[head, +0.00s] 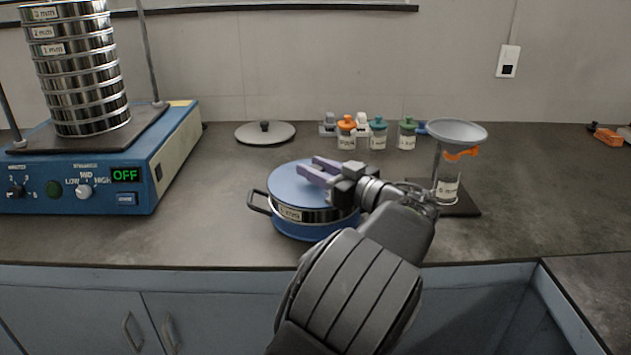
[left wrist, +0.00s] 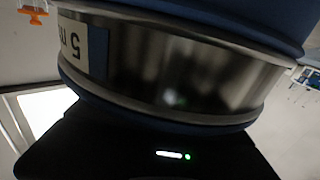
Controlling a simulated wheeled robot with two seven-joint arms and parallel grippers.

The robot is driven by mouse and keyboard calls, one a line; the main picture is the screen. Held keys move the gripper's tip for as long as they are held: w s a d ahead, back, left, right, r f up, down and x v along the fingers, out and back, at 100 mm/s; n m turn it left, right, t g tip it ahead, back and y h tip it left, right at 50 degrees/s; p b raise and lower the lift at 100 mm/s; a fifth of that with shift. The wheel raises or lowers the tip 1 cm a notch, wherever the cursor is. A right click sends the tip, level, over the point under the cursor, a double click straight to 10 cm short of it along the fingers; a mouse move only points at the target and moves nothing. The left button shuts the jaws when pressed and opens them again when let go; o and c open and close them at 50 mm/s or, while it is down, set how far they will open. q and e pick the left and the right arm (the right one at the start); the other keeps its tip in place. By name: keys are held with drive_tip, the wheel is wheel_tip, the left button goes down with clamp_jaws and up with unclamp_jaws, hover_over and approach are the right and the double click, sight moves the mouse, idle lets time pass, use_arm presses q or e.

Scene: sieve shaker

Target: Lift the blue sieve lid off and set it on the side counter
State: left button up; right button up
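The blue sieve lid (head: 285,181) lies flat on top of a steel sieve ring (head: 292,213), which sits in a blue pan (head: 292,231) with a dark side handle on the counter. My left gripper (head: 310,165) is over the lid, its two purple fingers spread apart with a gap between them. No knob on the blue lid shows; the fingers may hide it, and I cannot tell whether they touch the lid. The left wrist view shows the sieve ring (left wrist: 200,72) close up with an upside-down label; the fingertips are not visible there. My right gripper is not in view.
A blue shaker (head: 95,185) reading OFF holds a sieve stack (head: 80,80) at left. A grey lid (head: 264,132) lies behind the blue one. Several small capped jars (head: 378,138) and a funnel stand (head: 457,132) are behind and right.

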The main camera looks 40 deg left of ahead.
use_arm(q)
clamp_jaws()
idle(0.4)
wheel_tip(320, 180, up, 10)
drive_tip(key=shift+r+p, duration=0.1)
drive_tip(key=shift+p, duration=0.65)
idle(0.5)
